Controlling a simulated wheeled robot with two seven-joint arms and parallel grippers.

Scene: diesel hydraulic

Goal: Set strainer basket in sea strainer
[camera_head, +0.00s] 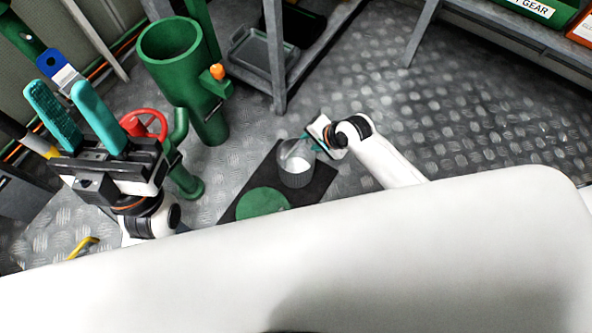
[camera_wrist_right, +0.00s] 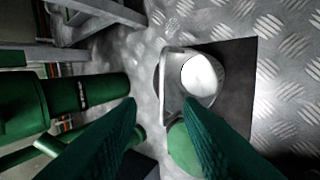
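The sea strainer is an upright green cylinder (camera_head: 172,50) with an open top, at upper left centre in the head view. The metal strainer basket (camera_head: 296,176) stands on a dark mat (camera_head: 322,180), its bail handle raised. It also shows in the right wrist view (camera_wrist_right: 203,76). My right gripper (camera_head: 306,138) is beside the basket's top near the handle; in the wrist view its green fingers (camera_wrist_right: 160,104) are apart. The handle appears just beyond the fingertips; contact cannot be told. My left gripper (camera_head: 56,90) is raised at the left, open and empty, fingers up.
A round green lid (camera_head: 263,204) lies on the mat beside the basket. A red handwheel (camera_head: 145,122) and green pipe stand left of the strainer. A grey tray (camera_head: 258,50) sits on a rack behind. Patterned metal floor (camera_head: 440,110) is clear at the right.

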